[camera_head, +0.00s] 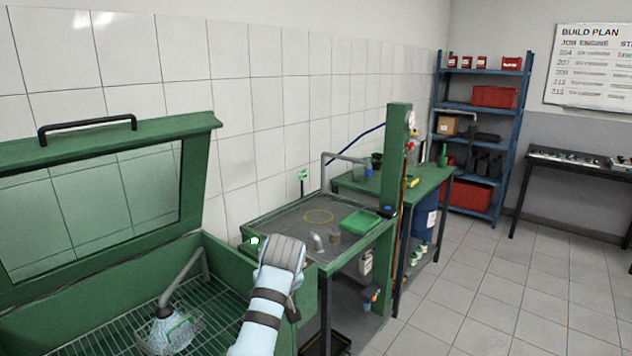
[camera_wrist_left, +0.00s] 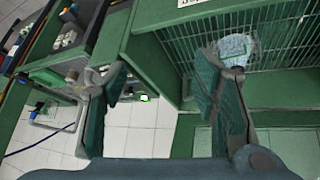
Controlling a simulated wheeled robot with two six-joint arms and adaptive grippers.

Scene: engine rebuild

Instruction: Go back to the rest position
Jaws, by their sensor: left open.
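My left gripper (camera_wrist_left: 161,65) is open and empty in the left wrist view, its two dark green finger pads wide apart. In the head view, my light blue left arm rises from the bottom centre. Its wrist (camera_head: 283,252) is at the right front corner of the green parts washer (camera_head: 222,262), near the green work table (camera_head: 270,217). The fingers are not clearly visible there. The washer also shows at the upper right of the left wrist view (camera_wrist_left: 140,48). My right gripper is in neither view.
The washer lid (camera_head: 120,140) stands open. A wire basket (camera_head: 170,330) sits on its grid. The work table carries a green tray (camera_head: 361,222) and a bent pipe. A green post (camera_head: 397,150) rises at its right side. The tiled floor (camera_head: 490,290) on the right is clear.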

